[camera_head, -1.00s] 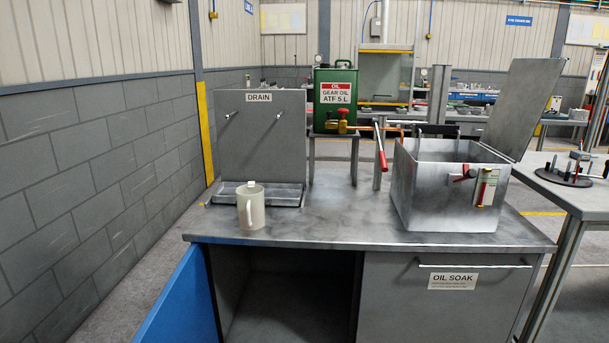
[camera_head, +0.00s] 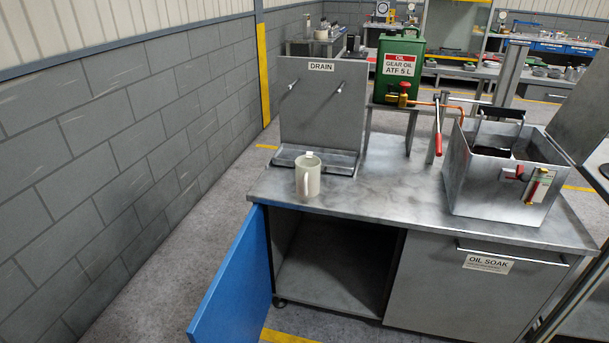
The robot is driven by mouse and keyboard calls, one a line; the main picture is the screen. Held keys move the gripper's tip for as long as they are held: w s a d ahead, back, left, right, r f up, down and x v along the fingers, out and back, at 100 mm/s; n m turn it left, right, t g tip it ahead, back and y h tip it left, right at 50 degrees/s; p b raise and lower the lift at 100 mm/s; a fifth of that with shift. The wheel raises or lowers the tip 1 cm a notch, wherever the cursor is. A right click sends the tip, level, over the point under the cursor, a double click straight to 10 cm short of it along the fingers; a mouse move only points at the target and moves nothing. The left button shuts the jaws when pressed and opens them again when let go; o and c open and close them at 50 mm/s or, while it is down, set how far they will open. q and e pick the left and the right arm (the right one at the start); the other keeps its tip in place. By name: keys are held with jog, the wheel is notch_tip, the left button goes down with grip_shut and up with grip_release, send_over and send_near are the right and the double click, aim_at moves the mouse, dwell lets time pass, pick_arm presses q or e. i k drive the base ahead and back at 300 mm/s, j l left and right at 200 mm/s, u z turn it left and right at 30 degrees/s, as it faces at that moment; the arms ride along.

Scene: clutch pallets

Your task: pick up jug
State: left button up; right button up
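A pale translucent jug (camera_head: 308,177) stands upright on the steel bench top (camera_head: 385,195), near its left front corner. Its handle faces the front, towards me. It stands just in front of the drain tray (camera_head: 330,163), below the panel marked DRAIN (camera_head: 322,105). Neither of my grippers shows in the head view, so I cannot see how they stand.
A green gear oil can (camera_head: 401,72) with a red-handled tap sits on a raised stand behind. An open metal box (camera_head: 500,187) stands on the bench's right. A blue cabinet door (camera_head: 235,285) swings out at the front left. Free floor lies left of the bench.

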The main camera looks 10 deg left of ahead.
aim_at(308, 166)
jog(key=j+z, duration=0.2)
jog(key=j, duration=0.75)
jog(key=j+z, duration=0.25)
jog(key=j, duration=0.75)
jog(key=j+z, duration=0.2)
jog(key=j, duration=0.75)
